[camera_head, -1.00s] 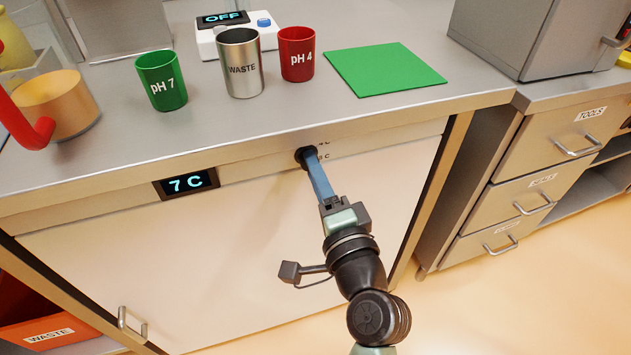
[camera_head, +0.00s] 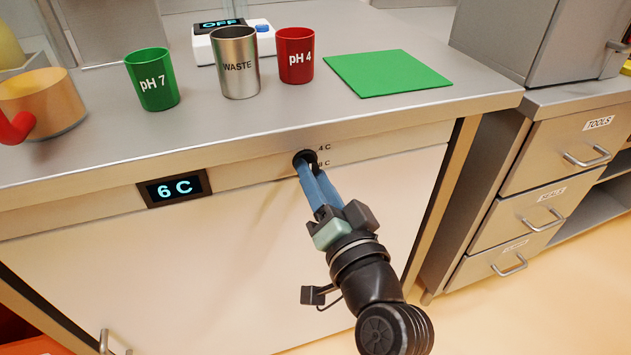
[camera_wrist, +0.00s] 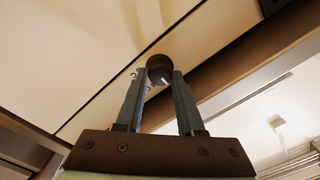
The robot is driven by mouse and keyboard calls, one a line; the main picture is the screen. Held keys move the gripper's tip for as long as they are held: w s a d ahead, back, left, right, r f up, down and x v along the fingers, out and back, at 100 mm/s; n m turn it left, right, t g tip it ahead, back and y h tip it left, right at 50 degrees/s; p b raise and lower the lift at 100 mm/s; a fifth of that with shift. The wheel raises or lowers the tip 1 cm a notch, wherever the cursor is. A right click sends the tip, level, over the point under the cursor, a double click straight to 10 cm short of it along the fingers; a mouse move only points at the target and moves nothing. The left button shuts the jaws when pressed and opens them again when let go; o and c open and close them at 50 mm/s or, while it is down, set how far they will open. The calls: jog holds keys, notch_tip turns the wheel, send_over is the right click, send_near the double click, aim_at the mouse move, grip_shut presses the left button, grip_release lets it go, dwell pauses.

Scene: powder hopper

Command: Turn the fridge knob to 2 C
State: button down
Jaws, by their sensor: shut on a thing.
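The fridge knob (camera_head: 305,157) is a small round black dial on the front strip under the counter edge. It also shows in the wrist view (camera_wrist: 160,68), with a white mark on its face. My gripper (camera_head: 310,172) is shut on the knob, with its blue fingers on either side of it; the fingers also show in the wrist view (camera_wrist: 160,82). The fridge display (camera_head: 175,188), left of the knob, reads 6 C. Printed labels "4 C" (camera_head: 324,147) and "8 C" (camera_head: 323,163) show to the right of the knob. Other marks are hidden by my gripper.
On the counter stand a green pH 7 cup (camera_head: 152,79), a metal WASTE cup (camera_head: 237,63), a red pH 4 cup (camera_head: 295,56) and a green mat (camera_head: 386,73). A drawer cabinet (camera_head: 540,170) stands at right. The space before the fridge door (camera_head: 200,270) is clear.

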dwell(0.4)
jog(key=c, duration=0.5)
grip_release()
jog(key=v, duration=1.3)
jog(key=shift+p, duration=0.4)
